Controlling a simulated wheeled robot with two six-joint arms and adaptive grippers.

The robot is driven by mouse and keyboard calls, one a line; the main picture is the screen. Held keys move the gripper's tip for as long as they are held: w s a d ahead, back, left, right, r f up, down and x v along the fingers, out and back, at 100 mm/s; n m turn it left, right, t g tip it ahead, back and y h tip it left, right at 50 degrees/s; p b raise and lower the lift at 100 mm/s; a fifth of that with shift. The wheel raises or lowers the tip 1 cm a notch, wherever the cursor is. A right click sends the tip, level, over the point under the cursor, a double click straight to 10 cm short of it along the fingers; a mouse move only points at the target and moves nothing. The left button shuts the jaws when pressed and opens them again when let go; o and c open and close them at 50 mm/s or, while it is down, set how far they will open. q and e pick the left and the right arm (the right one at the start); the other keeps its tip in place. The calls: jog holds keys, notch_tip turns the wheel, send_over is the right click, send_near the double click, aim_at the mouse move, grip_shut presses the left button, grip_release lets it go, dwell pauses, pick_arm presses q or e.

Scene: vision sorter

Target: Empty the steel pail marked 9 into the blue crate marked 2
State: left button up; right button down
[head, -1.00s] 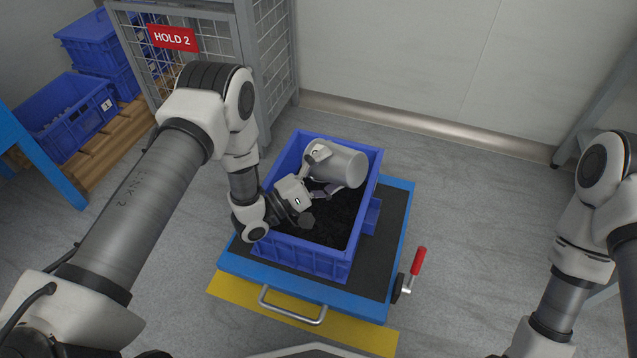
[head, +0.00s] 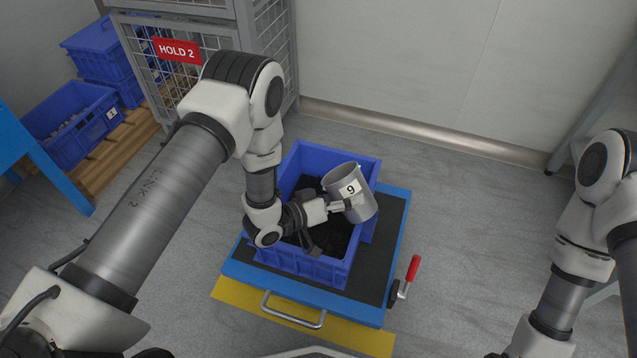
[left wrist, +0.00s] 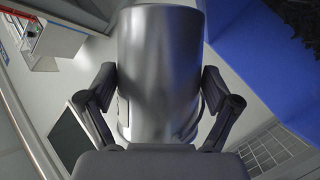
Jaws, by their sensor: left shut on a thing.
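The steel pail (head: 362,204), with a white label reading 9, is held over the right part of the blue crate (head: 302,268). Its mouth faces up, with the pail leaning a little. The part of its inside that shows is bare grey; its bottom is hidden. My left gripper (head: 336,206) is shut on the pail's side. In the left wrist view the pail (left wrist: 160,70) stands between both fingers. Dark loose pieces (head: 335,237) lie in the crate. No number shows on this crate. My right gripper is outside the view.
The crate stands on a blue trolley (head: 389,232) with a dark top and a red-handled lever (head: 413,268). Other blue crates (head: 69,130) stand at the left beside a mesh cage with a HOLD 2 sign (head: 177,50). The floor right of the trolley is clear.

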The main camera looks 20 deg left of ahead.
aim_at(356, 211)
pick_arm(q)
jog(key=d+r+m+p, duration=0.1)
jog(key=p, duration=0.1)
jog(key=s+d+r+m+y+p, duration=0.1)
jog(key=m+p, duration=0.1)
jog(key=shift+d+y, duration=0.1)
jog(key=shift+y, duration=0.2)
jog(key=shift+s+d+f+m+y, duration=0.2)
jog(key=shift+d+f+m+y, duration=0.4)
jog(key=shift+f+m, duration=0.3)
jog(key=shift+d+f+m+y, duration=0.25)
jog(key=shift+f+m+y, duration=0.25)
jog(key=shift+m, duration=0.1)
jog(key=shift+r, duration=0.1)
